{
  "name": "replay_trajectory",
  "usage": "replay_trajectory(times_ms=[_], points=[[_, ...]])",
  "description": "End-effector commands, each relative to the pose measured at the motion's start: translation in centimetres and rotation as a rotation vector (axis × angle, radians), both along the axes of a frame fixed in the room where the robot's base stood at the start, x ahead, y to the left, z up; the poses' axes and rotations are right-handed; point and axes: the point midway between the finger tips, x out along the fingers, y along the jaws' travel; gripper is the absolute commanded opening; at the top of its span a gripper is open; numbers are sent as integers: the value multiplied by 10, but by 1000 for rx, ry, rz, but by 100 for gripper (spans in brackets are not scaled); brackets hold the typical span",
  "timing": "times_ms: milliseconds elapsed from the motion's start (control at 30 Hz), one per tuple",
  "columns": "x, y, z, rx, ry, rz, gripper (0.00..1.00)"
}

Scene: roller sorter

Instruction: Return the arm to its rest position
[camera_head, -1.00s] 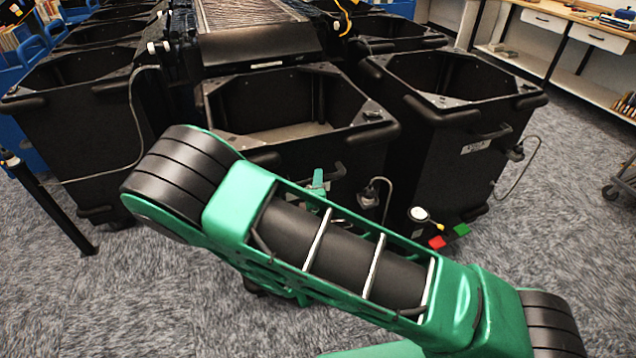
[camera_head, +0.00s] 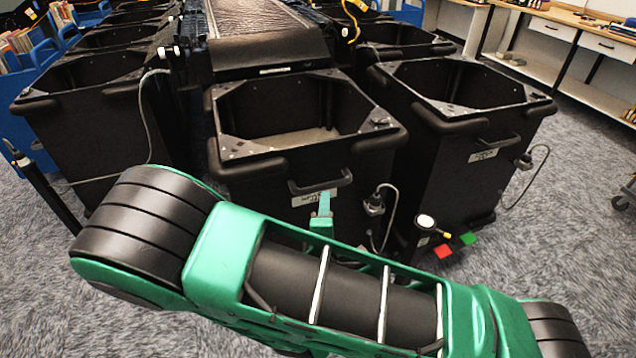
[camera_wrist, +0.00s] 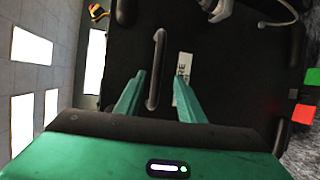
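My green and black arm crosses the lower part of the head view. My gripper (camera_wrist: 157,98) shows in the wrist view with its two green fingers apart and nothing between their tips. The fingers point at the front of a black bin (camera_wrist: 215,60), whose handle and white label show beyond them. I cannot tell the distance to the bin. In the head view one green fingertip (camera_head: 322,216) shows above my arm, in front of the middle black bin (camera_head: 300,172). The rest of the gripper is hidden behind my arm.
More black bins stand at the right (camera_head: 455,165) and the left (camera_head: 95,125). The roller conveyor (camera_head: 262,18) is behind the middle bin. Cables hang by the bins. Red (camera_head: 443,251) and green (camera_head: 468,238) pads are low at the right. Carpet (camera_head: 560,240) is clear at the right.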

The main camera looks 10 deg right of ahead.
Motion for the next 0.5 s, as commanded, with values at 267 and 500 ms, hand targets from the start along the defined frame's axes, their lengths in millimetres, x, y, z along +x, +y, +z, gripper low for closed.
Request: replay_trajectory(times_ms=[267,500], points=[[6,-24,8,35,2,-83,36],[8,-128,30,191,33,-451,36]])
